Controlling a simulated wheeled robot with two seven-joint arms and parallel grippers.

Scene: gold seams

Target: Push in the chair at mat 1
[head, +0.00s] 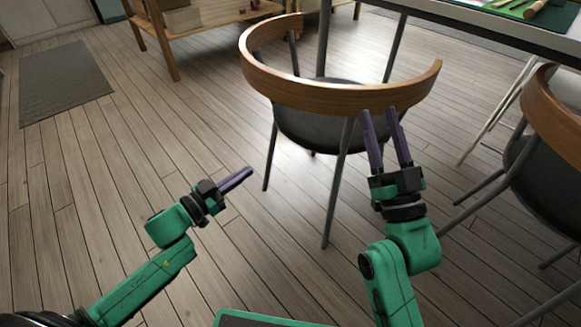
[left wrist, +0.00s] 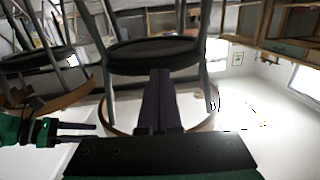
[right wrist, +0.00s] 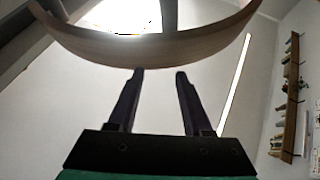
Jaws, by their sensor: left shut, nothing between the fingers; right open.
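A chair (head: 310,97) with a curved wooden backrest, dark seat and dark metal legs stands at the centre of the head view, by the table (head: 470,22). My right gripper (head: 380,112) is open, its fingertips at the right part of the backrest; contact cannot be told. In the right wrist view the backrest (right wrist: 150,50) spans just beyond the fingertips. My left gripper (head: 250,172) is shut and empty, low and left of the chair, apart from it. The left wrist view shows the chair's seat (left wrist: 150,55) upside down. No mat number is readable.
A second wooden-backed chair (head: 548,120) stands at the right edge, close to my right arm. A wooden shelf (head: 205,45) is at the back left, and a grey floor mat (head: 62,80) lies far left. The floor between is clear.

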